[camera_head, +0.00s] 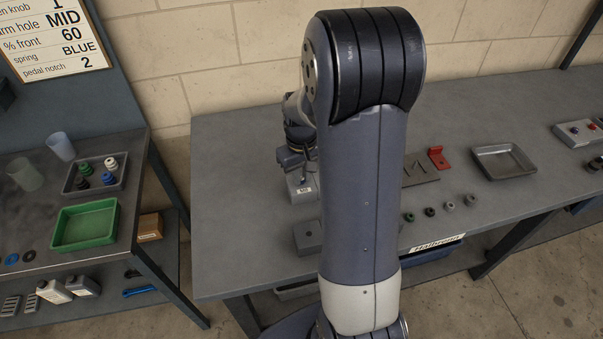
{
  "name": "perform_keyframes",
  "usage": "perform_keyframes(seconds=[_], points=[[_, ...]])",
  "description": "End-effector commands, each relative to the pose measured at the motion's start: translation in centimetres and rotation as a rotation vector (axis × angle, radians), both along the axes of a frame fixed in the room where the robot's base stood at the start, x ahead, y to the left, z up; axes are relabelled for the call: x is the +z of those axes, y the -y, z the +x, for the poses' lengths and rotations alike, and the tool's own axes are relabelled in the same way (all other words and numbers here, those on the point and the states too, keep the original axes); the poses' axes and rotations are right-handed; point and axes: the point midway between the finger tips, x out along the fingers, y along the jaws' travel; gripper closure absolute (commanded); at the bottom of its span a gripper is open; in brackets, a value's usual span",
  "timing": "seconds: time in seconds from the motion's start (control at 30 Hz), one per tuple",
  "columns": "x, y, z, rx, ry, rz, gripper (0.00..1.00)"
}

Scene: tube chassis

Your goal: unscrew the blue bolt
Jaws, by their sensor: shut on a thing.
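My gripper (297,157) is at the left part of the grey bench, just above a light grey block (303,190) with a small label. My arm hides part of the gripper and the bench behind it. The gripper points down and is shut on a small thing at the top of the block. The thing is too small and too covered to make out its colour. No blue bolt shows plainly in this view.
A dark grey block (308,237) stands in front. Right of my arm are a red bracket (438,158), several small round parts (449,206) and a grey tray (503,161). A side table (109,148) at left holds a green tray (84,225). The bench's left end is clear.

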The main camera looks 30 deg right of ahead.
Motion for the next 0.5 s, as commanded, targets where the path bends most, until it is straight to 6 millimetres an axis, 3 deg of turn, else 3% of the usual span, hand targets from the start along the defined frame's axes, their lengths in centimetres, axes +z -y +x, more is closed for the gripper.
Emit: perform_keyframes(seconds=[0.23,0.5], points=[[-0.22,-0.05,-0.22,0.259,-0.008,0.003,1.00],[-0.22,-0.05,-0.22,0.326,-0.007,0.003,1.00]])
